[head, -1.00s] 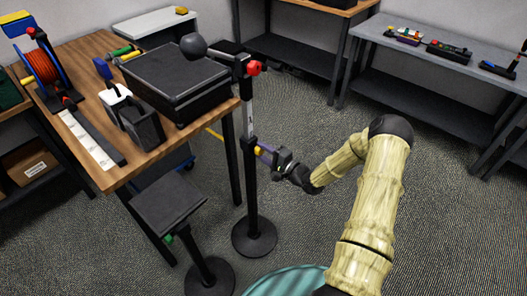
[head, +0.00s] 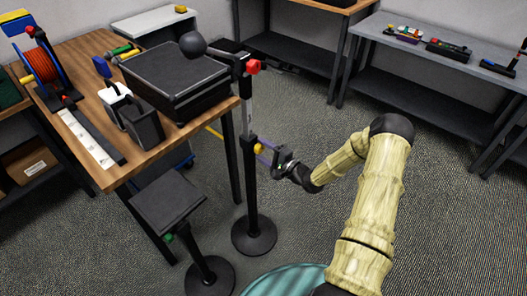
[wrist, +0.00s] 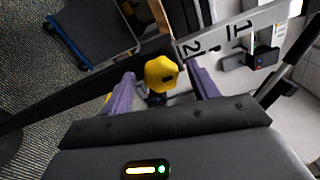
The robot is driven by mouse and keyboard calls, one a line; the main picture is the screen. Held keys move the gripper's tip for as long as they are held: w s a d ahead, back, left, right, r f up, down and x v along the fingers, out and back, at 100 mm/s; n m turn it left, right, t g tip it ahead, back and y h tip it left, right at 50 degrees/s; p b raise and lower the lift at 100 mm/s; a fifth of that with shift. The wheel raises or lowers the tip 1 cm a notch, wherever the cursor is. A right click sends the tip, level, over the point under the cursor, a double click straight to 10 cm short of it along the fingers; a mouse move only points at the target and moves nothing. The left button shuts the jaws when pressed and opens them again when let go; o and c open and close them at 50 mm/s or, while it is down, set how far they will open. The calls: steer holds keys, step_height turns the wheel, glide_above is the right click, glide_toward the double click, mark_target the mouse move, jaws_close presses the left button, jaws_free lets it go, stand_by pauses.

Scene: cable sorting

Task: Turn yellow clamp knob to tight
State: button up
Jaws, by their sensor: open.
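The yellow clamp knob (head: 258,149) sits on the black collar of an upright stand (head: 251,190), where a silver upper tube meets the black lower tube. In the wrist view the yellow knob (wrist: 162,73) shows near the middle, with a dark slot on its face. My gripper (head: 265,153) is open at the stand's right side, its purple fingers pointing at the knob. In the wrist view my gripper (wrist: 160,77) has one finger on each side of the knob, with gaps visible. I cannot tell how tight the knob is.
A red knob (head: 253,67) and a dark ball (head: 193,45) are at the stand's top. The wooden table (head: 110,175) with a black case (head: 172,75) is to its left. A low black-topped stand (head: 168,205) is nearby. Floor to the right is clear.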

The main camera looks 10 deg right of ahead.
steer(key=v, duration=1.7)
steer(key=s+a+r+n+g+h, duration=1.1)
steer(key=s+r+n+g, duration=0.1)
steer(key=s+r+n, duration=0.15)
steer(key=w+p+v, duration=0.3)
steer(key=p+v, duration=1.1)
steer(key=v, duration=0.1)
steer(key=shift+r, duration=0.45)
